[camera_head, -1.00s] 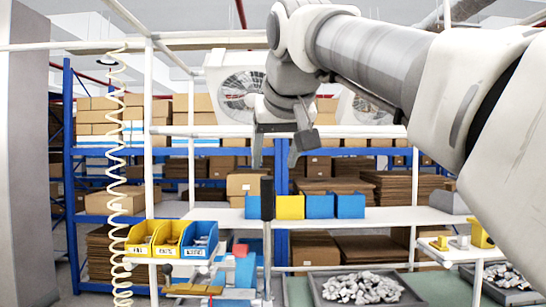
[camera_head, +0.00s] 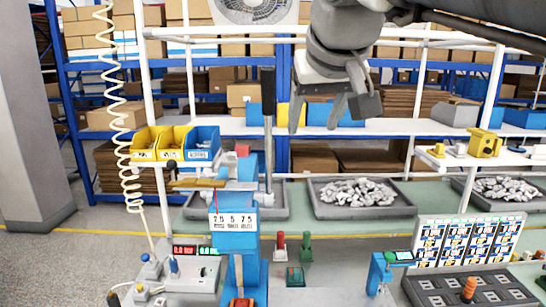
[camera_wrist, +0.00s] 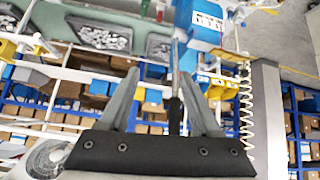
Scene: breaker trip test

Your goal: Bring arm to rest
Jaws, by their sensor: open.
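My gripper (camera_head: 320,118) hangs from my arm in the upper middle of the head view, its fingers pointing down and apart with nothing between them. In the wrist view my gripper (camera_wrist: 160,95) also shows two spread fingers, with a dark-gripped lever of the test machine seen beyond the gap. In the head view the blue test machine (camera_head: 237,205) with its upright black-handled lever (camera_head: 268,95) stands left of my gripper, apart from it. Below, the workbench (camera_head: 330,275) is clear of my arm.
Yellow and blue bins (camera_head: 175,145) stand at the left. A label board (camera_head: 468,240) and a dark fixture tray (camera_head: 425,290) are at the right. A coiled cord (camera_head: 125,120) hangs at the left.

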